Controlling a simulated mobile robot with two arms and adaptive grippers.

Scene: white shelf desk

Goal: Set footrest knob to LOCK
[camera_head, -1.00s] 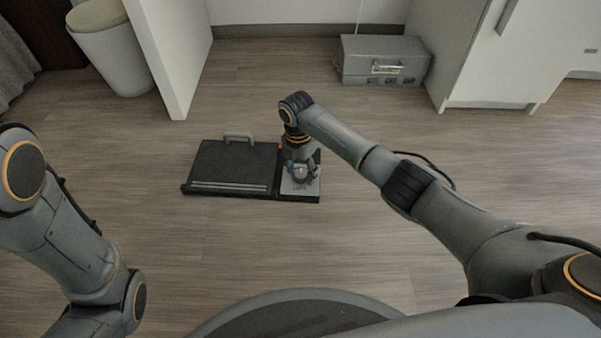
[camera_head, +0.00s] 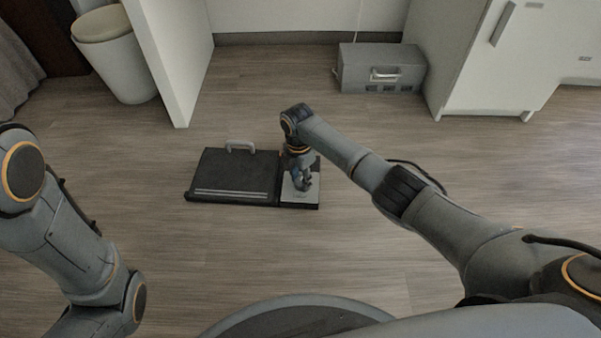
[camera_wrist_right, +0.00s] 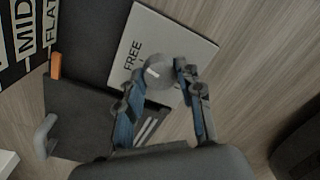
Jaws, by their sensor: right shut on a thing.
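The black footrest (camera_head: 235,172) lies flat on the floor, with a grey handle (camera_head: 240,144) at its far edge. A light grey panel (camera_head: 311,187) is at its right end; in the wrist view the panel (camera_wrist_right: 190,42) bears the word FREE. The round grey knob (camera_wrist_right: 158,70) stands on it with a short white mark. No LOCK label is visible. My right gripper (camera_head: 303,184) is over the panel, its blue-sided fingers (camera_wrist_right: 155,76) closed around the knob from both sides. My left arm is at the left edge of the head view; its gripper is out of sight.
A grey box (camera_head: 382,68) stands at the back by the white cabinet (camera_head: 485,65). A white side panel (camera_head: 172,60) and a bin (camera_head: 115,55) are at the back left. In the wrist view, MID and FLAT labels (camera_wrist_right: 35,20) show beside an orange marker (camera_wrist_right: 56,66). Floor around the footrest is clear.

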